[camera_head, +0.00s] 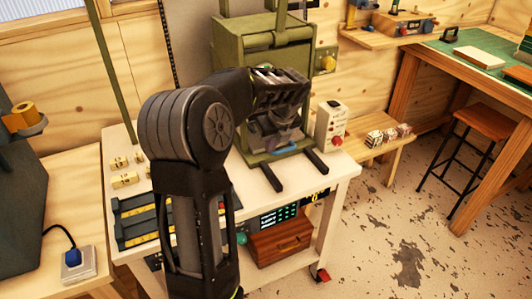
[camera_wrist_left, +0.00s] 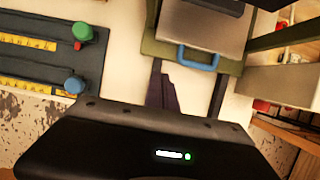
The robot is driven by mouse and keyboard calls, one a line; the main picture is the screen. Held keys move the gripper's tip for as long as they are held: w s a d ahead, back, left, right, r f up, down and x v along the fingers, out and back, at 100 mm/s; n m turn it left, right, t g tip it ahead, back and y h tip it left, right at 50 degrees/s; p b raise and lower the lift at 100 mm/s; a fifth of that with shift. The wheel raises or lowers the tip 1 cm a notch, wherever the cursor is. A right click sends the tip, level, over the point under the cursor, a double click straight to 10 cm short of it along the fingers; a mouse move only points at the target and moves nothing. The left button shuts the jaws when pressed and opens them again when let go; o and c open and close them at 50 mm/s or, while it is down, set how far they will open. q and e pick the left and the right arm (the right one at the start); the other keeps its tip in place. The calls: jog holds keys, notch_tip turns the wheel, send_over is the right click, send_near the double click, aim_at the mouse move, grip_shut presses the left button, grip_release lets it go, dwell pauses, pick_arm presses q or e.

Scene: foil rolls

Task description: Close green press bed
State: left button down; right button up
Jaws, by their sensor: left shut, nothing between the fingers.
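The green press (camera_head: 265,45) stands on the white cart, with two dark rails (camera_head: 316,161) sticking out at its front. Its bed shows in the left wrist view as a grey plate (camera_wrist_left: 205,22) in a green frame, with a blue handle (camera_wrist_left: 198,58) on its front edge. The handle also shows in the head view (camera_head: 286,149), low at the press opening. My left gripper (camera_head: 268,137) is in front of the press, close to the bed, shut and empty. My arm hides part of the bed, and I cannot tell whether the gripper touches it.
A control box (camera_head: 331,125) with a red knob stands right of the press. Dark slotted bars with yellow scales (camera_head: 135,222) and yellow numbered blocks (camera_head: 124,180) lie at the cart's left. A wooden drawer (camera_head: 281,242) is below.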

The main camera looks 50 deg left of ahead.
pick_arm(q)
jog(key=shift+v, duration=1.4)
jog(key=shift+s, duration=0.1)
